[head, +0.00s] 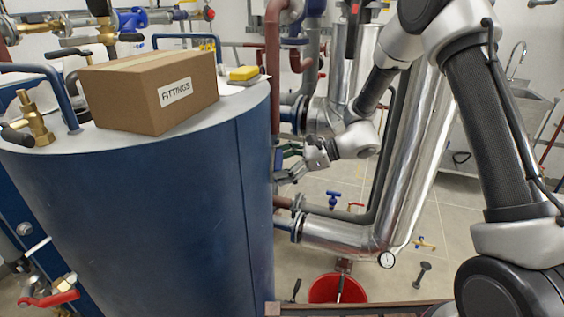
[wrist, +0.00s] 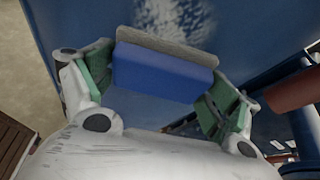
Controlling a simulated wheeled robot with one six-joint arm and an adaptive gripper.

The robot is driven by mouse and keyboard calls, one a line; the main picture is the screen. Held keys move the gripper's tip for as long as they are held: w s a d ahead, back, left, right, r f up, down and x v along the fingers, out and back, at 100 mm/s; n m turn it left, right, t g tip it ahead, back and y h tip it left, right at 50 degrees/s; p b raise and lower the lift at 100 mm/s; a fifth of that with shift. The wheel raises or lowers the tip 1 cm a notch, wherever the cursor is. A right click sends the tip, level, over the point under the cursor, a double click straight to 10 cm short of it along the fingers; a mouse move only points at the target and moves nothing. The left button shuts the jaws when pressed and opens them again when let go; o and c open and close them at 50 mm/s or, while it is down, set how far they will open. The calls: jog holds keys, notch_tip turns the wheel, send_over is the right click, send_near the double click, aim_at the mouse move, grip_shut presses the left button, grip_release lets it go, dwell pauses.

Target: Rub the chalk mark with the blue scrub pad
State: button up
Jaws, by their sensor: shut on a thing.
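The blue scrub pad (wrist: 162,75), with a grey scouring layer along its far edge, sits between the green-lined fingers of my gripper (wrist: 160,80) in the wrist view. The gripper is shut on it. The chalk mark (wrist: 188,16) is a whitish, patchy smear on the blue tank surface just beyond the pad, partly covered by it. I cannot tell whether the pad touches the surface. In the head view my gripper (head: 285,168) is at the right side of the blue tank (head: 140,210). The pad and mark cannot be made out there.
On the tank top stand a cardboard FITTINGS box (head: 150,92), a yellow sponge-like block (head: 243,73) and brass valves (head: 33,120). Shiny clad pipes (head: 400,150) rise close to the right of my gripper. A red bucket (head: 325,290) stands on the floor below.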

aim_at(281, 151)
jog(key=shift+s+a, duration=0.15)
jog(key=shift+s, duration=2.35)
jog(key=shift+r, duration=1.5)
jog(key=shift+w, duration=3.8)
jog(key=shift+s, duration=3.8)
jog(key=d, duration=0.6)
jog(key=shift+d, duration=0.15)
jog(key=shift+s+d, duration=0.1)
jog(key=shift+d, duration=1.35)
